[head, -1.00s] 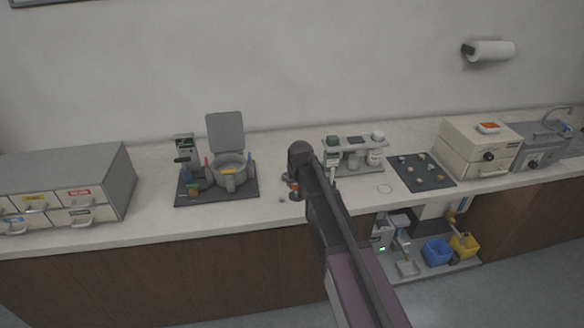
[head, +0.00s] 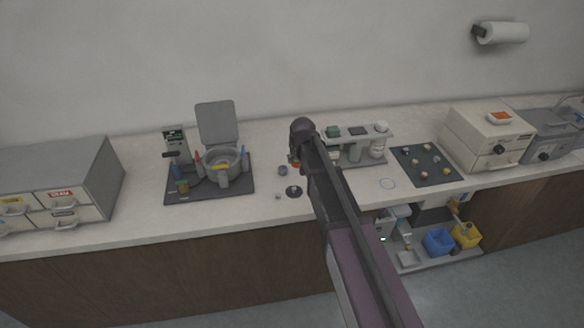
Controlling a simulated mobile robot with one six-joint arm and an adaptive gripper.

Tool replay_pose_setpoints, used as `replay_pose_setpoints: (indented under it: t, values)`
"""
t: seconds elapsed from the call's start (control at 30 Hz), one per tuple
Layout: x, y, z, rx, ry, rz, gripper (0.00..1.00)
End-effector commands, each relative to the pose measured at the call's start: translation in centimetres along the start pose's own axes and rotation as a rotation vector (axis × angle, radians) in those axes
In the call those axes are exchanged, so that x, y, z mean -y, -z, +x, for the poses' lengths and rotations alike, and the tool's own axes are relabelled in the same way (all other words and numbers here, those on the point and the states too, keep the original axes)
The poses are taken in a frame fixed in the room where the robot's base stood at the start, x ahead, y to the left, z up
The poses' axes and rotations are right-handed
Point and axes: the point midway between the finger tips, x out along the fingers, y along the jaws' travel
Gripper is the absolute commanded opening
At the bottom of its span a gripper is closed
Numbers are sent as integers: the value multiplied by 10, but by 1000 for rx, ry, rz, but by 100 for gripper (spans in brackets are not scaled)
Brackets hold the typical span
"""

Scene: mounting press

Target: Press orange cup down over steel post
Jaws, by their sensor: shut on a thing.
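The orange cup (head: 294,164) shows only as a small orange patch at the left edge of my arm. My gripper (head: 297,161) is mostly hidden behind my own wrist and is shut on the cup. The steel post (head: 293,188) is a small light spot on a round dark base on the counter, left of my forearm. The cup appears behind the post in the picture and apart from it. I cannot tell its exact height or tilt.
A small grey piece (head: 283,170) and a tiny one (head: 278,196) lie near the post. A dark tray (head: 238,194) with a grey pot stands left. A grey rack (head: 372,161) with jars stands close right, then a dark mat (head: 428,179) with small pieces.

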Motion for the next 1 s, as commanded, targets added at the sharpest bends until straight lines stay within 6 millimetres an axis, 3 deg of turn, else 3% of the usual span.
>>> replay_pose_setpoints:
  t: [0.47, 1.0]
  values:
    - [18, -1, 4, 0, 8, -20, 0]
    - [20, -18, 42, -1, 8, -21, 0]
